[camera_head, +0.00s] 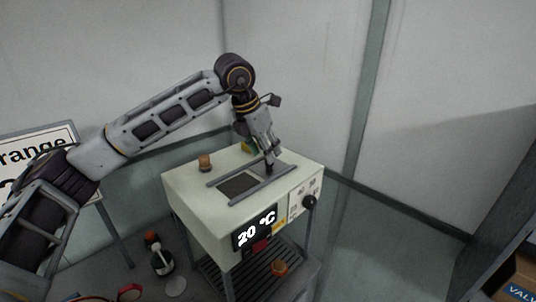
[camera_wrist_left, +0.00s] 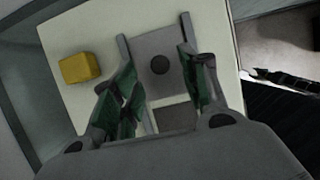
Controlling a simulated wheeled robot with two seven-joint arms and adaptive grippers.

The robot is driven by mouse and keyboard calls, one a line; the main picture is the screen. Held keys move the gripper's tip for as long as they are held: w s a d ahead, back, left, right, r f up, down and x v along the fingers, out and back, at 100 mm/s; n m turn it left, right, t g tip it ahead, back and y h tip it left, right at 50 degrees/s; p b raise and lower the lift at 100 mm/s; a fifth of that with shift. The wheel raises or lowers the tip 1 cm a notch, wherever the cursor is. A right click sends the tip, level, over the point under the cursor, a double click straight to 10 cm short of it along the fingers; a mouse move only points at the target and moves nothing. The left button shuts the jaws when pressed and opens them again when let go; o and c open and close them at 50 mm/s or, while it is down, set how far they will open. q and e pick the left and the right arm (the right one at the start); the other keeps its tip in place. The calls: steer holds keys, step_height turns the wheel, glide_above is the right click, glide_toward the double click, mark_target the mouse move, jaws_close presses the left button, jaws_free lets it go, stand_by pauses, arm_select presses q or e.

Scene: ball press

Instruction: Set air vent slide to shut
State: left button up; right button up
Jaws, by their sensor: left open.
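The air vent slide (camera_wrist_left: 172,45) is a grey plate with a round dark knob (camera_wrist_left: 160,65), set between two rails on top of a cream machine (camera_head: 188,188). A dark opening (camera_head: 238,184) shows beside the plate, so the vent is at least partly uncovered. My left gripper (camera_head: 268,165) points down over the slide; in the left wrist view its open green-padded fingers (camera_wrist_left: 158,88) stand on either side of the knob. Whether they touch the plate I cannot tell. In the head view the gripper hides much of the slide. My right gripper is not in view.
On the machine top are an orange-brown knob (camera_head: 204,161) and a yellow block (camera_wrist_left: 80,68). A sign (camera_head: 40,150) stands at left, a shelf (camera_head: 505,240) at right.

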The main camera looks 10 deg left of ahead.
arm_select(q)
steer(key=shift+p+x, duration=0.35)
steer(key=shift+x, duration=1.4)
jaws_close()
